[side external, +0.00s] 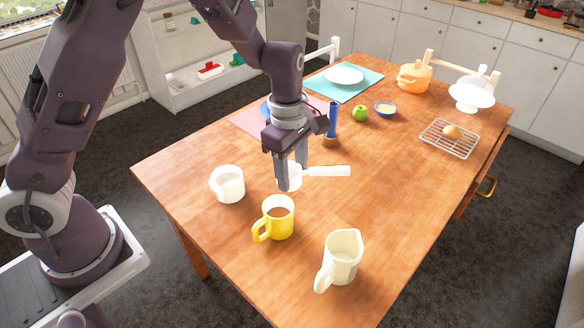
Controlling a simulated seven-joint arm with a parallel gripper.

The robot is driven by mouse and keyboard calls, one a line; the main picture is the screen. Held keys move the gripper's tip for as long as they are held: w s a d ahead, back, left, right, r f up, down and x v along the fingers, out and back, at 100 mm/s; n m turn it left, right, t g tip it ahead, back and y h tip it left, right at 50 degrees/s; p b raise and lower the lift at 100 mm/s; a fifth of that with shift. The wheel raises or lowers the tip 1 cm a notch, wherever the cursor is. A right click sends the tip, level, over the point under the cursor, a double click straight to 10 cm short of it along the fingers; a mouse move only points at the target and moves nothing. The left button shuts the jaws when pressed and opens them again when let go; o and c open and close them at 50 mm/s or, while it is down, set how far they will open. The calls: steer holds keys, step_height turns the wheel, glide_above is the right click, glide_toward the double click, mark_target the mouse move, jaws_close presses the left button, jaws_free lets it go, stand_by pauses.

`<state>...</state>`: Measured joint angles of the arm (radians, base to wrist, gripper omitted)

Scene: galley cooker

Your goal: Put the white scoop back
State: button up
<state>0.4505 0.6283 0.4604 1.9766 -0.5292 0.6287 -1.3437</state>
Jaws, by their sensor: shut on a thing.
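The white scoop (328,171) has a flat pale handle that points right and a rounded bowl partly hidden behind my fingers. My gripper (290,184) points down and is shut on the scoop near its bowl end. The scoop is over the middle of the wooden table; I cannot tell whether it touches the wood or is held just above it. A white round canister (228,184) stands upright to the left of my gripper, with its top open and pale contents inside.
A blue cylinder (332,120) on a wooden base, a green apple (360,113), a small bowl (385,109) and a wire rack (450,139) stand behind. The wooden table (400,190) is clear at right.

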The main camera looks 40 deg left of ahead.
steer(key=shift+f+y, duration=0.1)
steer(key=shift+y, duration=0.3)
